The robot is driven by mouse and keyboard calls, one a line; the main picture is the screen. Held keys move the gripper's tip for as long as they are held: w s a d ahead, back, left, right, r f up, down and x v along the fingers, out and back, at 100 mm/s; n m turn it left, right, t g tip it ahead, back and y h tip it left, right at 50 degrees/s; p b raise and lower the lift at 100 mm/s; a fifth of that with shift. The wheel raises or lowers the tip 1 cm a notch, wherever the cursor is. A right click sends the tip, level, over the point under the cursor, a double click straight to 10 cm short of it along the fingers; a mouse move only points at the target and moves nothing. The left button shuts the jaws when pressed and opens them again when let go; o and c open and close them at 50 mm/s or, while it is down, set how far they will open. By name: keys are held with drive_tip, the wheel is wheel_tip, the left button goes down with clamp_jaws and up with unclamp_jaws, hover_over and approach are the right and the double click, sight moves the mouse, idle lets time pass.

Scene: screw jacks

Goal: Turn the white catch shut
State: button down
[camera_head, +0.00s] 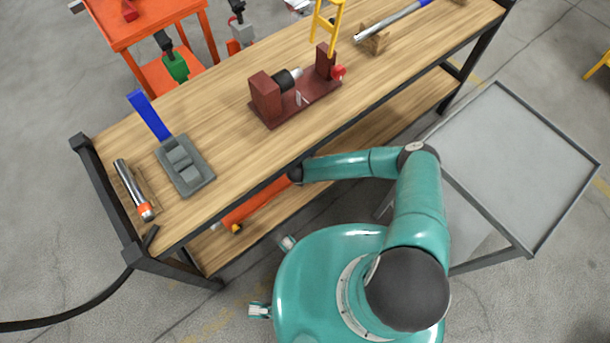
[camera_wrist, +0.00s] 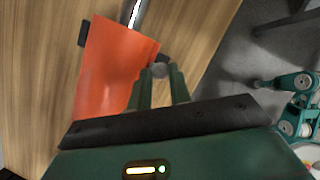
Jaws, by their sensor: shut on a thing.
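An orange jack body (camera_wrist: 112,65) with a bright metal rod (camera_wrist: 133,12) lies on wood in the wrist view. It appears on the lower shelf in the head view (camera_head: 252,205), partly covered by the bench top. A small pale grey round knob (camera_wrist: 160,67), which looks like the white catch, sits beside the orange body's end. My gripper (camera_wrist: 160,76) has its two green fingers on either side of this knob and is shut on it. How far the catch is turned cannot be told.
The wooden bench top (camera_head: 225,110) lies above the shelf. It carries a grey block with a blue lever (camera_head: 185,165), a silver cylinder (camera_head: 131,185) and a dark red screw device (camera_head: 296,98). A grey cart (camera_head: 520,150) stands at right, its top empty.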

drive_tip(key=shift+w+a+m+h, duration=0.1)
drive_tip(key=shift+m+h, duration=0.3)
drive_tip(key=shift+m, duration=0.9)
drive_tip(key=shift+g, duration=0.3)
drive_tip(key=c, duration=1.3)
unclamp_jaws()
drive_tip(key=shift+a+r, duration=0.1)
drive_tip(key=shift+r, duration=0.25)
drive_tip(key=s+a, duration=0.7)
drive_tip(key=s, duration=0.3)
drive_tip(key=shift+s+r, duration=0.15)
drive_tip(key=shift+r, duration=0.05)
